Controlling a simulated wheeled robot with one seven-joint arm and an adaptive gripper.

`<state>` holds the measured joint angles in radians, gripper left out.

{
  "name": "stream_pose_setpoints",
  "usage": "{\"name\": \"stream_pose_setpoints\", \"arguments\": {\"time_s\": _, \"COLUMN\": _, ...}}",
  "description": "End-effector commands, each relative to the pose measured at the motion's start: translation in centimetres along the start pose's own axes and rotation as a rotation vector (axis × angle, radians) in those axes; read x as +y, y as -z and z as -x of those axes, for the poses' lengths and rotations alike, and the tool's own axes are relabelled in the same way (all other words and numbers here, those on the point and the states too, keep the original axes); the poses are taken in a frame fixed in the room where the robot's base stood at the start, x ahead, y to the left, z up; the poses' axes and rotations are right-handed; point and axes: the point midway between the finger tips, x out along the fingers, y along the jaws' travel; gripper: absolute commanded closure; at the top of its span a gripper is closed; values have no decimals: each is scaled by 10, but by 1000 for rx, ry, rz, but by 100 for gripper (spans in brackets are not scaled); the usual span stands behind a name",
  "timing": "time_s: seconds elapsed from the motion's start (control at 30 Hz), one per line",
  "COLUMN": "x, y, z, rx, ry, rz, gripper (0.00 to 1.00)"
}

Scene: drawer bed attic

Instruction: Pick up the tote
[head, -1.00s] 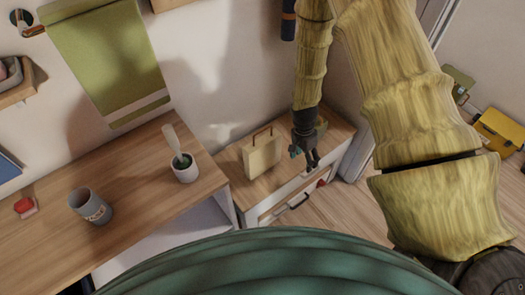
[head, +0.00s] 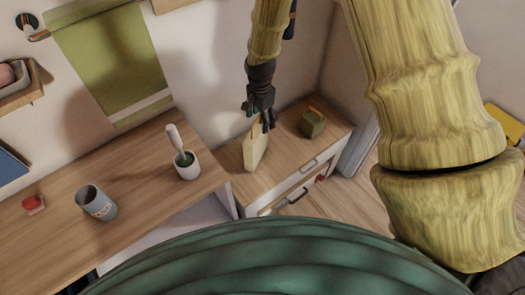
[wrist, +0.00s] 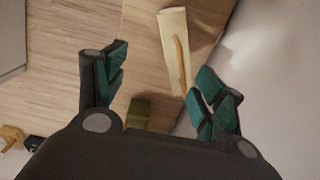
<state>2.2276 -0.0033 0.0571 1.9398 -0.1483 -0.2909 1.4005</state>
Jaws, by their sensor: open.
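The tote (head: 256,152) is a cream, boxy bag standing on the low wooden-topped drawer cabinet (head: 290,158). In the head view it shows narrow, and my gripper hides its top. In the wrist view the tote (wrist: 172,35) lies ahead between the finger directions, with its tan handle (wrist: 182,66) toward me. My gripper (head: 259,122) points down just above the tote's top. In the wrist view my gripper (wrist: 162,78) has its teal-padded fingers spread wide, with nothing held. The handle's tip is near the right finger; I cannot tell if they touch.
A small olive box (head: 313,124) with an orange top stands right of the tote. The desk (head: 130,185) at left holds a grey mug (head: 96,203), a white pot (head: 187,166) and a red item (head: 34,204). The wall is close behind the cabinet.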

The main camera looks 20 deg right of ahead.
Motion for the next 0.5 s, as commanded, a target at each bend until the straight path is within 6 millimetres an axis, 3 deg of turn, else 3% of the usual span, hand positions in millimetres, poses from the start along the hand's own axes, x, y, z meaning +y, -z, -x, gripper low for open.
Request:
{"name": "stream_pose_setpoints", "arguments": {"time_s": 0.17, "x": 1, "y": 0, "z": -7, "rx": 0, "ry": -2, "rz": 0, "gripper": 30}}
{"name": "stream_pose_setpoints", "arguments": {"time_s": 0.5, "x": 2, "y": 1, "z": -46, "rx": -1, "ry": -4, "rz": -2, "gripper": 30}}
